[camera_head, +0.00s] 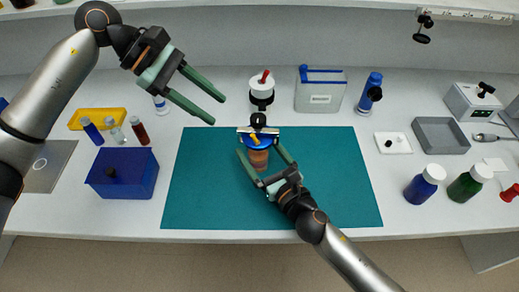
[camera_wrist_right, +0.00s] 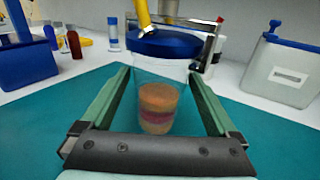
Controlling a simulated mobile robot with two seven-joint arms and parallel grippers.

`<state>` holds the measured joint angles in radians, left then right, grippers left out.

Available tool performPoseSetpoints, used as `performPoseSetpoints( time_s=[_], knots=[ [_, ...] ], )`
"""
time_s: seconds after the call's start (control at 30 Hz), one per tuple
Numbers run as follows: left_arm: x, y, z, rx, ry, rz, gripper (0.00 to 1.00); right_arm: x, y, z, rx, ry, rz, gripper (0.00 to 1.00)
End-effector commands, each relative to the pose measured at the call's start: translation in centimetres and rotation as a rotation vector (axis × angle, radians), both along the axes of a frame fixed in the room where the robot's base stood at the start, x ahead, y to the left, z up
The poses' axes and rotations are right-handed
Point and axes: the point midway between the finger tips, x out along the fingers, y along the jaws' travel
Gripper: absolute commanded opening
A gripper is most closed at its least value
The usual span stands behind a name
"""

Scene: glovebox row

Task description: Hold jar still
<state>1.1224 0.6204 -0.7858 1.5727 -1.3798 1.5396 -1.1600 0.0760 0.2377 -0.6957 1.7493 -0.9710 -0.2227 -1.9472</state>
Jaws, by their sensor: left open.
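A clear jar (camera_wrist_right: 159,100) with a blue lid (camera_wrist_right: 163,43) stands upright on the teal mat (camera_head: 335,195). It holds orange-brown layers with a dark red band between them. A yellow piece (camera_wrist_right: 144,15) rises from the lid. The lid hides part of the jar from above. My left gripper (camera_head: 218,110) is open and empty, raised above the bench left of the jar.
A black-and-white device with a red top (camera_head: 262,90) stands behind the jar. A blue box (camera_head: 123,182) and yellow tray (camera_head: 75,124) are left; a grey bin (camera_head: 320,95) is behind. Bottles (camera_head: 420,190) and a grey tray (camera_head: 440,136) are right. The mat's right part is clear.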

Motion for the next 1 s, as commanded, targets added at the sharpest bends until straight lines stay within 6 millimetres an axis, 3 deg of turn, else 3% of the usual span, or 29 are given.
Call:
performPoseSetpoints(
  time_s=[0.07, 0.8, 1.0],
  knots=[
    [0.0, 0.0, 0.0, 0.0, 0.0, 0.0, 0.5, -0.01, -0.02, -0.01, 0.0, 0.0, 0.0, 0.84],
    [0.0, 0.0, 0.0, 0.0, 0.0, 0.0, 0.5, -0.03, -0.04, -0.03, 0.0, 0.001, 0.0, 0.01],
    [0.0, 0.0, 0.0, 0.0, 0.0, 0.0, 0.5, -0.03, -0.05, -0.04, 0.0, 0.001, 0.0, 0.0]
  ],
)
